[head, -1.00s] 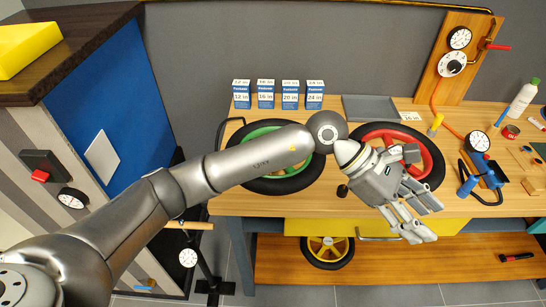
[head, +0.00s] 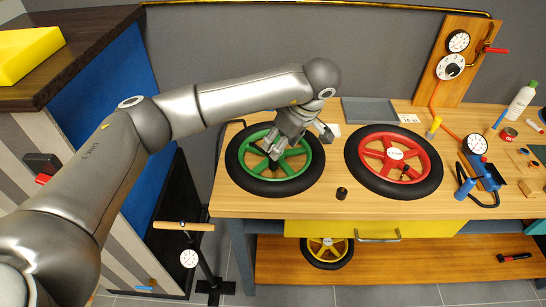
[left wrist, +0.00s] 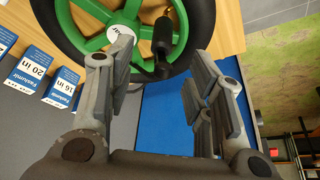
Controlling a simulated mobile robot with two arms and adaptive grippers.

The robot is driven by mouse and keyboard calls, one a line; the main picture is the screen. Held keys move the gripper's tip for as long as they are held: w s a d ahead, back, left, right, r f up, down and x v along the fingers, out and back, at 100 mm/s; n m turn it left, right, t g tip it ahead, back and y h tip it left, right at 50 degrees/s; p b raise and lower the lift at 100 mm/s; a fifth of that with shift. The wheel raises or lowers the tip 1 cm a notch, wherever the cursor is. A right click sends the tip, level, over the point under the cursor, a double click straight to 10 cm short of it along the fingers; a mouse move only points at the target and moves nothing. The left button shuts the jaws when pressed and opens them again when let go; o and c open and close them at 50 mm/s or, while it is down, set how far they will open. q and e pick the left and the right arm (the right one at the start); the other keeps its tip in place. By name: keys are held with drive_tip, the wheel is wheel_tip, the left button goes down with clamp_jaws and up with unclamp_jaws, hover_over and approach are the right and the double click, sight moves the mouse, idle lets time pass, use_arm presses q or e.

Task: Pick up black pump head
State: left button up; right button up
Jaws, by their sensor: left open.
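A black cylindrical piece with a narrow stem, which looks like the black pump head (left wrist: 162,38), shows over the green wheel (left wrist: 92,42) near its hub in the left wrist view. My left gripper (left wrist: 158,60) is open, with the piece seen between its fingers and apart from them. In the head view my left gripper (head: 281,147) is over the green wheel (head: 252,172) and hides part of it. A small black cylinder (head: 341,193) stands on the bench between the wheels.
The wooden bench (head: 318,207) has a grey tray (head: 368,110) at the back. A gauge (head: 477,144), a blue-handled tool (head: 483,178) and a bottle (head: 521,101) stand at right. Blue boxes (left wrist: 30,68) show in the left wrist view. My arm passes above the bench's back left.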

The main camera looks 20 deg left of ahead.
sight(271, 159)
use_arm(q)
drive_tip(key=shift+a+f, duration=0.2)
drive_tip(key=shift+f, duration=0.1)
drive_tip(key=p+x, duration=0.3)
drive_tip(key=x, duration=0.1)
drive_tip(key=shift+a, duration=0.1)
drive_tip(key=shift+w+a+f, duration=0.1)
drive_tip(key=shift+a+f, duration=0.1)
drive_tip(key=shift+f, duration=0.4)
drive_tip(key=c, duration=0.9)
clamp_jaws()
drive_tip(key=shift+r, duration=0.1)
